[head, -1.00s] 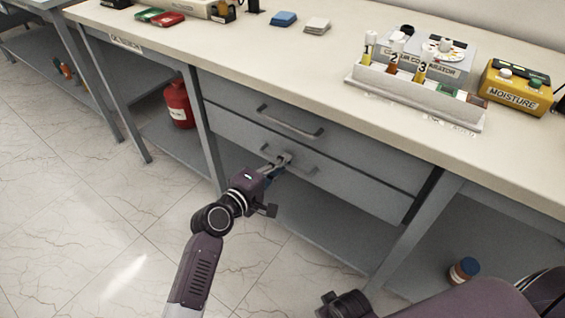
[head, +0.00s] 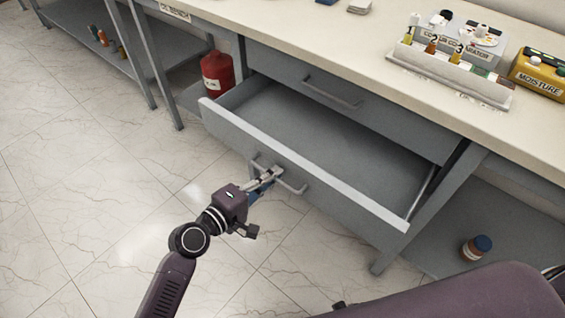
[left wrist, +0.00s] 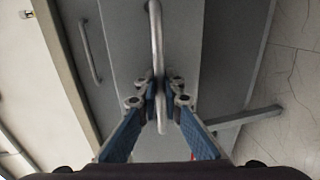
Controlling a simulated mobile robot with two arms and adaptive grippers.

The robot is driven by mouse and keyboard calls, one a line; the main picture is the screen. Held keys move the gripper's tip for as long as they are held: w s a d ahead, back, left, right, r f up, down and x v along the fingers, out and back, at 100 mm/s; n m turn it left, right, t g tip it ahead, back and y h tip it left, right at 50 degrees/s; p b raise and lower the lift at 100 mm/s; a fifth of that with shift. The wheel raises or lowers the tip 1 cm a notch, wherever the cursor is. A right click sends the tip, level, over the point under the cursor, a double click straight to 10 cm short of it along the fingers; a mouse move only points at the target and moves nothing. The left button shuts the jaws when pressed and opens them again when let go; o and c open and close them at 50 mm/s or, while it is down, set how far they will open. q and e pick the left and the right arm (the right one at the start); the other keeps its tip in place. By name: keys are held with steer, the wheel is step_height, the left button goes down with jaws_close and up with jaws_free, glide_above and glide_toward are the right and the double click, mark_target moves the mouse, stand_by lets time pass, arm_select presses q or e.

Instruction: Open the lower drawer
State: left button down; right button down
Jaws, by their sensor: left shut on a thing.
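The lower drawer (head: 330,178) stands well out from the grey bench, and its inside looks empty. Its bar handle (head: 290,186) is on the front panel. My left gripper (head: 272,174) is shut on this handle. In the left wrist view the handle (left wrist: 155,40) runs between the two blue-padded fingers of the left gripper (left wrist: 160,97). The upper drawer (head: 370,112) above it is shut, with its own handle (head: 332,94) free. My right gripper cannot be made out in the head view.
A red cylinder (head: 217,77) stands on the shelf left of the drawers. A bottle with a blue cap (head: 476,248) stands on the lower right shelf. A vial rack (head: 450,75) and a yellow moisture box (head: 540,75) sit on the bench top. The floor at left is clear.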

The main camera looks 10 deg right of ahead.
arm_select(q)
steer(key=f+v, duration=0.1)
steer(key=v, duration=0.6)
steer(key=shift+s+a+f, duration=0.3)
steer(key=shift+s+a, duration=0.05)
steer(key=shift+a, duration=0.05)
arm_select(e)
steer(key=shift+w+a+r, duration=0.3)
steer(key=shift+w+r, duration=0.05)
steer(key=shift+w, duration=0.1)
arm_select(q)
steer(key=c, duration=2.3)
jaws_free()
steer(key=shift+c, duration=0.2)
steer(key=v, duration=1.2)
arm_select(e)
steer(key=shift+s, duration=0.1)
arm_select(q)
steer(key=shift+a, duration=0.1)
arm_select(e)
steer(key=shift+s+a, duration=0.1)
